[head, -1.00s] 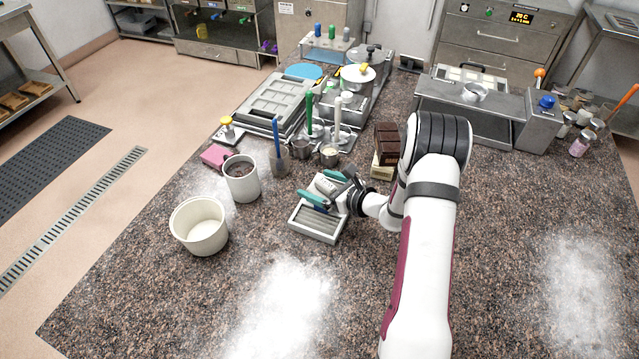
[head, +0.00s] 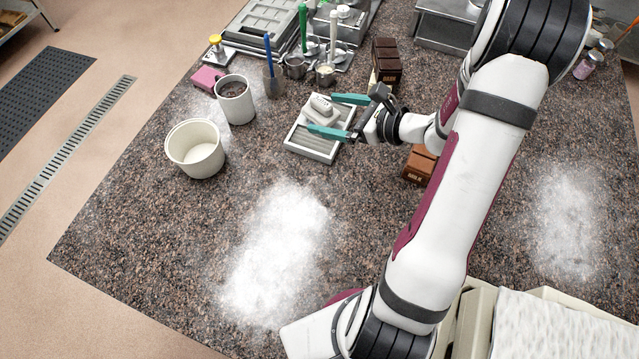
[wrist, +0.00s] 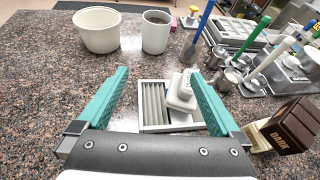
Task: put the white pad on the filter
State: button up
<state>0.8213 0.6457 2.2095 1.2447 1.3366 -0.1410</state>
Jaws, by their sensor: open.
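A whitish block (head: 320,104), which looks like the white pad, rests on the upper part of a grey-framed ridged tray (head: 318,154), seemingly the filter. In the wrist view the block (wrist: 181,92) has small marks on its face and sits at the tray's right side, near my right finger. The tray's ridges (wrist: 152,102) show bare at left. My gripper (head: 322,113) is open, its teal fingers on either side of the block and over the tray. In the wrist view the gripper (wrist: 159,73) holds nothing. Whether a finger touches the block, I cannot tell.
A white tub (head: 195,148) and a pot with dark contents (head: 235,100) stand left. A pink sponge (head: 206,79) lies behind. Dark boxes (head: 385,62) and a brown box (head: 420,165) stand right. A white cloth-like surface (head: 550,325) lies bottom right. The powdery counter in front is free.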

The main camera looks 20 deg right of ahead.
jog(key=s+a+r+n+g+y, duration=0.1)
jog(key=s+a+r+n+g, duration=0.4)
jog(key=a, duration=0.4)
jog(key=s+a+r+n+g+y, duration=0.2)
jog(key=s+a+r+n+g, duration=0.1)
jog(key=s+a+n, duration=0.4)
jog(key=s+n+g+h, duration=0.3)
jog(key=s+n+h, duration=0.5)
jog(key=s+n, duration=0.3)
jog(key=s+d, duration=0.1)
jog(key=s, duration=0.2)
jog(key=shift+r, duration=0.25)
